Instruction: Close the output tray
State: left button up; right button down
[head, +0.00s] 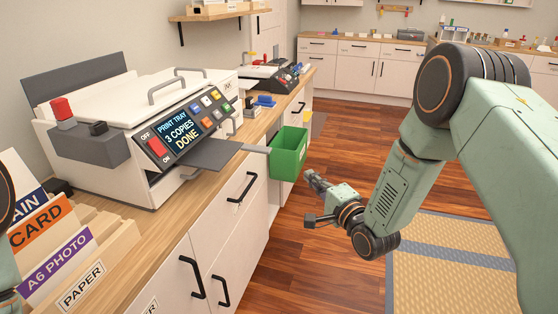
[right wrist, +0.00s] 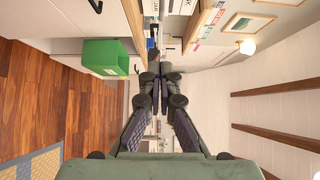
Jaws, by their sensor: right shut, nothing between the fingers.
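The printer (head: 150,115) stands on the wooden counter at the left of the head view. Its display reads "PRINT TRAY 3 COPIES DONE". My left gripper is not in view.
A green bin (head: 288,152) hangs at the counter front near the tray's end; the right wrist view shows it too (right wrist: 105,57). Labelled paper holders (head: 75,245) stand in the near left. Cabinet handles (head: 242,187) protrude below the counter. The wooden floor (head: 335,150) is clear.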

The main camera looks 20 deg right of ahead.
aim_at(229, 148)
jog(key=w+a+b, duration=0.3)
jog(key=w+a, duration=0.2)
jog(key=w, duration=0.7)
jog(key=shift+a+b, duration=0.2)
jog(key=shift+b, duration=0.1)
jog(key=shift+w, duration=0.1)
jog(key=w+a+b, duration=0.2)
jog(key=a, duration=0.2)
jog(key=w+a+b, duration=0.1)
jog(key=w+a, duration=0.2)
jog(key=a, duration=0.1)
jog(key=w+a+b, duration=0.2)
jog(key=w+a, duration=0.1)
jog(key=a, duration=0.1)
jog(key=shift+a+f+b, duration=0.1)
jog(key=shift+f+b, duration=0.05)
jog(key=shift+b, duration=0.15)
jog(key=shift+w+a+r, duration=0.1)
jog(key=shift+a+r, duration=0.05)
jog(key=shift+r, duration=0.1)
jog(key=shift+a, duration=0.1)
